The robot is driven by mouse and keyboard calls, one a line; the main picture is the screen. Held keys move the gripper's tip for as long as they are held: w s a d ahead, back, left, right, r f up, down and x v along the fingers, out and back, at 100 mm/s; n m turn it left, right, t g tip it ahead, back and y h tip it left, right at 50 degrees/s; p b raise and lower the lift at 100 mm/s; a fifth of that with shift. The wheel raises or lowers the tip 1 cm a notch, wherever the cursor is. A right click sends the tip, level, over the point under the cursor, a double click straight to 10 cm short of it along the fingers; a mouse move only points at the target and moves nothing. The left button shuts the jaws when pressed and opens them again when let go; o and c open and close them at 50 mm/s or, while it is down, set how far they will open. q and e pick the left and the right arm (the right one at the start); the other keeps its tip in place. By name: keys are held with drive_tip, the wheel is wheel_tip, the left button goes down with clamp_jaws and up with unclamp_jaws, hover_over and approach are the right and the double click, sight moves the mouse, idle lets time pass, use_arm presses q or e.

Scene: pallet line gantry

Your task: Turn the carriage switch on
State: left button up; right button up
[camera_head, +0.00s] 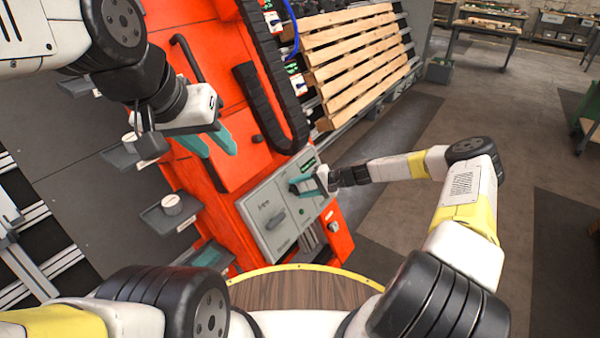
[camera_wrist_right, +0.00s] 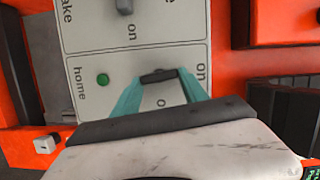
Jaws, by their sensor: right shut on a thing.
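The grey control panel (camera_head: 262,198) is on the front of the orange machine; it also fills the top of the right wrist view (camera_wrist_right: 92,32). There, a dark switch handle (camera_wrist_right: 158,76) lies between the teal fingers of my right gripper (camera_wrist_right: 161,80). The handle lies roughly crosswise in the picture, with "on" printed to its right and an "O" below it. The switch's name label cannot be read. In the head view my right gripper (camera_head: 297,185) is at the panel's upper right part. My left gripper (camera_head: 220,151) is open and empty above the orange machine.
A second switch (camera_head: 275,220), marked "on" and partly readable as "brake", sits beside it. A green button (camera_wrist_right: 103,79) labelled "home" is left of the held handle. Small grey shelves (camera_head: 170,212) stick out left of the machine. A wooden pallet (camera_head: 350,55) stands behind.

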drive_tip(key=shift+d+m, duration=0.1)
drive_tip(key=shift+m, duration=0.7)
drive_tip(key=shift+f+y, duration=0.1)
drive_tip(key=shift+y, duration=0.2)
drive_tip(key=o, duration=1.4)
drive_tip(key=v, duration=0.7)
drive_tip(key=shift+s+d, duration=0.15)
drive_tip(key=shift+d, duration=0.2)
drive_tip(key=shift+r, duration=0.25)
